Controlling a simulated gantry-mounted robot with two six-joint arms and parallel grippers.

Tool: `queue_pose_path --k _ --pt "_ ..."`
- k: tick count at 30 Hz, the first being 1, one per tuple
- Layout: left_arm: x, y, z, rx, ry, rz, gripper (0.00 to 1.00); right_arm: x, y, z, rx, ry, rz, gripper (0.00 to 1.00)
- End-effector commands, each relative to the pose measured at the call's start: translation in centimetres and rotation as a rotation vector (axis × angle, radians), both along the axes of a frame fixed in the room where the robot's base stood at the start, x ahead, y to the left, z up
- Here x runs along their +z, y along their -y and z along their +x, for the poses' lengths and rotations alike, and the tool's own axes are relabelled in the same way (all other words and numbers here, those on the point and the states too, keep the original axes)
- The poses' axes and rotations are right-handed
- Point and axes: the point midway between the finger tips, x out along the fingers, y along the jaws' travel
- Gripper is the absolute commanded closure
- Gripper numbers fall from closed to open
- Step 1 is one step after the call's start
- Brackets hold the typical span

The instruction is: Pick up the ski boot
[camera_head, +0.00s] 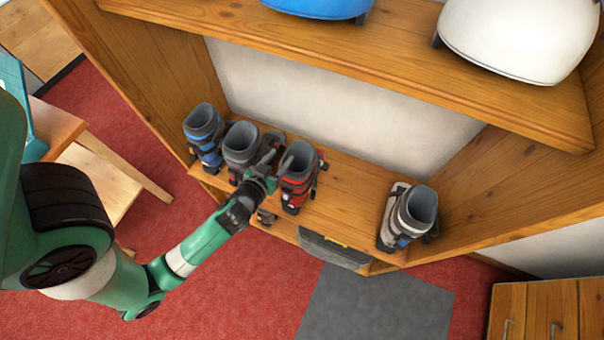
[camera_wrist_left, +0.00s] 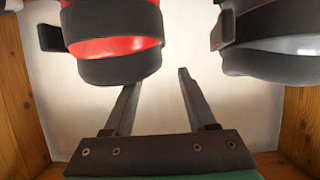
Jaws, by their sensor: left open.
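Several ski boots stand upright in a row on a wooden shelf: a blue boot (camera_head: 204,148), a grey boot with red parts (camera_head: 240,152), a red boot (camera_head: 297,182) and, apart at the right, a white and grey boot (camera_head: 402,222). My left gripper (camera_head: 281,152) is at the gap between the grey boot and the red boot, its fingers open and empty. In the left wrist view, the fingers (camera_wrist_left: 157,80) are apart with nothing between them; a red-lined boot part (camera_wrist_left: 113,47) is at upper left and a grey one (camera_wrist_left: 268,55) at upper right. My right gripper is not seen.
An upper shelf (camera_head: 300,60) holds a blue item (camera_head: 318,8) and a white rounded item (camera_head: 518,35). A dark grey item (camera_head: 333,250) sits below the boot shelf (camera_head: 345,200). The shelf is clear between the red and white boots. Drawers (camera_head: 550,310) stand at lower right.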

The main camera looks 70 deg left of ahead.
Motion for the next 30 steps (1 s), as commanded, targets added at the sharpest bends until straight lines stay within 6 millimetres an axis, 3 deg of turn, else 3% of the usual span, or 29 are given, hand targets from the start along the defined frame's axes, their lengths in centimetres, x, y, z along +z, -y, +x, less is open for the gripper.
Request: queue_pose_path --k 5,13,20,30 --pt "-0.4 -0.5 0.6 0.000 0.001 0.001 0.43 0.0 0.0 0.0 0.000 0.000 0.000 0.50" --pt "-2.1 -3.1 3.3 0.002 0.000 0.001 0.43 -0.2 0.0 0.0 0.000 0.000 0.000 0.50" --pt "-2.2 -3.3 3.5 -0.001 0.000 0.000 0.43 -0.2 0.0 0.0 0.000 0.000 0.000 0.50" --pt "-2.2 -3.3 3.5 -0.001 0.000 0.000 1.00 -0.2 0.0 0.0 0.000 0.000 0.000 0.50"
